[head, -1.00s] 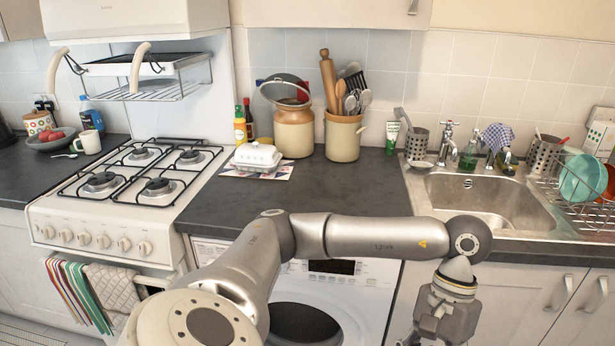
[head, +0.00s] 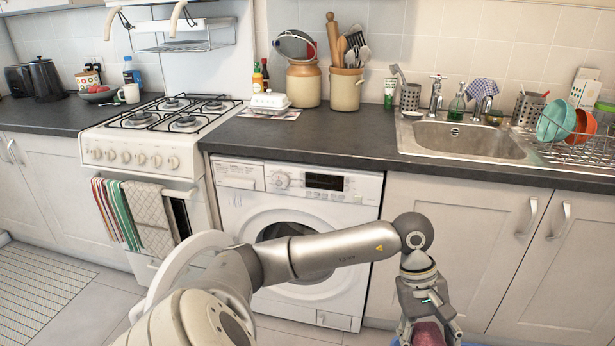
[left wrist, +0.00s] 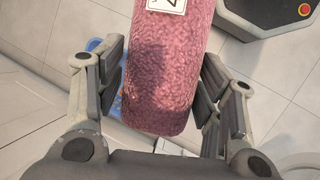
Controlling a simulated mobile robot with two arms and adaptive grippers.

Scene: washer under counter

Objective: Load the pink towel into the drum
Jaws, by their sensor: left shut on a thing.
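My left gripper (head: 428,335) is low at the bottom of the head view, in front of the cabinet right of the washer. It is shut on the pink towel (head: 428,334), a rolled, fuzzy bundle. In the left wrist view the towel (left wrist: 165,75) lies between both fingers, with a white label at its upper end. The white washing machine (head: 343,204) is under the counter, left of the gripper. Its dark drum opening (head: 284,231) is partly hidden by my arm. A white round rim (head: 165,275) left of the arm looks like its opened door. My right gripper is not in view.
The dark counter (head: 350,148) runs above the washer, with the sink (head: 465,140) at right. The cooker (head: 140,153) stands left of the washer, with towels hanging on its front. A blue thing (left wrist: 95,44) shows partly behind the left finger.

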